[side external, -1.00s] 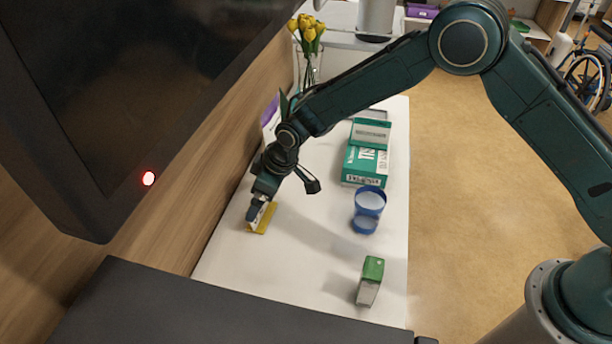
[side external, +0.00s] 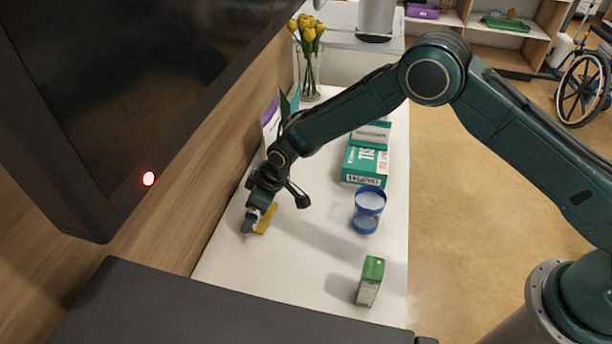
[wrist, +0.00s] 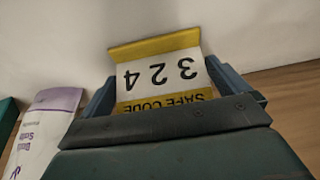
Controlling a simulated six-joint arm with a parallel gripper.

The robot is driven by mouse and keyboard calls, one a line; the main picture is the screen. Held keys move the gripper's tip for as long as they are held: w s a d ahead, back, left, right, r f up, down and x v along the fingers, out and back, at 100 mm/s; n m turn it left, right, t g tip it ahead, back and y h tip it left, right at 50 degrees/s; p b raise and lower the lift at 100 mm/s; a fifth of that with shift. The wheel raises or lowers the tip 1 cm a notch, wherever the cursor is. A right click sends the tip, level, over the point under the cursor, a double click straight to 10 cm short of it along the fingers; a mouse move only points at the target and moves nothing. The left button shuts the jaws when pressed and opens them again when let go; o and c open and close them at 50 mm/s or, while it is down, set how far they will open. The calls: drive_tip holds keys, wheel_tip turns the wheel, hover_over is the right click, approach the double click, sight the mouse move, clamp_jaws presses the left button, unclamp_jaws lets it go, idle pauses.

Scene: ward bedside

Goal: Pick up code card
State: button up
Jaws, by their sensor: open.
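The code card (wrist: 160,75) is white with yellow bands, reads "324" and "SAFE CODE", and appears upside down in the wrist view. In the side view only a yellow part of the card (side external: 267,218) shows, on the white table at its left edge by the wooden wall. My gripper (side external: 254,221) is low at the card. In the wrist view my gripper (wrist: 165,90) is open, with one blue-grey finger on each side of the card. Part of the card is hidden behind the gripper body; whether the fingers touch it I cannot tell.
A blue-rimmed clear cup (side external: 369,212), a green-and-white carton (side external: 370,280) and a green glove box (side external: 365,162) stand to the right on the white table (side external: 310,265). A white-and-purple packet (wrist: 45,125) is near the gripper. A dark screen (side external: 130,90) overhangs at left.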

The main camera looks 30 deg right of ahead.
drive_tip(key=shift+c, duration=0.2)
idle(0.3)
drive_tip(key=c, duration=0.6)
drive_tip(key=shift+r, duration=0.1)
drive_tip(key=shift+c, duration=0.3)
drive_tip(key=shift+r, duration=4.9)
